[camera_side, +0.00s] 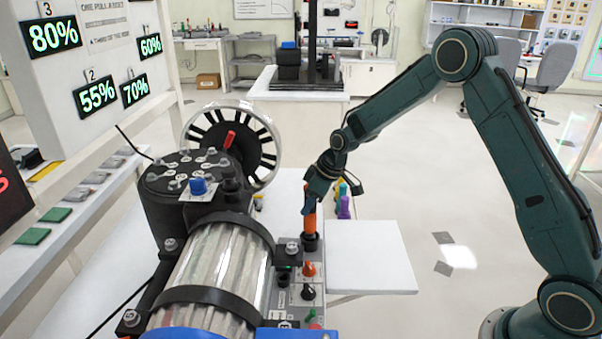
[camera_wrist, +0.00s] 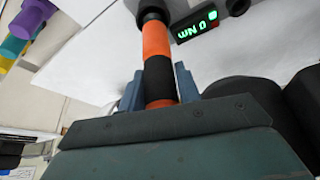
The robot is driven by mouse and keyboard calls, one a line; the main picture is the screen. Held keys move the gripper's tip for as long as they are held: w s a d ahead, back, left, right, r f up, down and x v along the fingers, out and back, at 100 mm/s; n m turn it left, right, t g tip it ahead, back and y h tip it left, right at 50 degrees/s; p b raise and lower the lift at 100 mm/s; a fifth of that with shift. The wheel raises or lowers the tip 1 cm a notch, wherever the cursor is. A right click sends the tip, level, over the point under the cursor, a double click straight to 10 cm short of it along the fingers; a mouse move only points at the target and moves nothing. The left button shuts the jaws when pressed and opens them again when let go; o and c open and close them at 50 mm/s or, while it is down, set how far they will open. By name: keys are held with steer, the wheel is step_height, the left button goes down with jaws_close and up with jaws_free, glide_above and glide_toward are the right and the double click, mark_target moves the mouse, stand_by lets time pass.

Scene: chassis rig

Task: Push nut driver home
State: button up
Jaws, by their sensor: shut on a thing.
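The nut driver (camera_side: 310,222) has an orange handle and stands upright on the right side of the rig, its lower end at a black round holder (camera_side: 310,243). My gripper (camera_side: 309,207) is shut around the upper part of the handle. In the wrist view the handle (camera_wrist: 157,45) shows orange and black bands between the blue fingers of my gripper (camera_wrist: 160,88). Its far end meets a dark collar (camera_wrist: 152,12). How deep the driver sits in the holder cannot be told.
A large cylinder with black straps (camera_side: 215,265) and a spoked handwheel (camera_side: 235,145) stand left of my gripper. Purple and teal handles (camera_side: 343,205) stand close behind it. A small green-lit display (camera_wrist: 197,24) sits near the driver. A bare white shelf (camera_side: 370,258) lies to the right.

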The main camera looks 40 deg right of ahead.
steer(key=shift+f, duration=0.75)
stand_by(1.0)
steer(key=o, duration=1.2)
steer(key=shift+c, duration=0.2)
steer(key=shift+f, duration=0.1)
steer(key=v, duration=1.4)
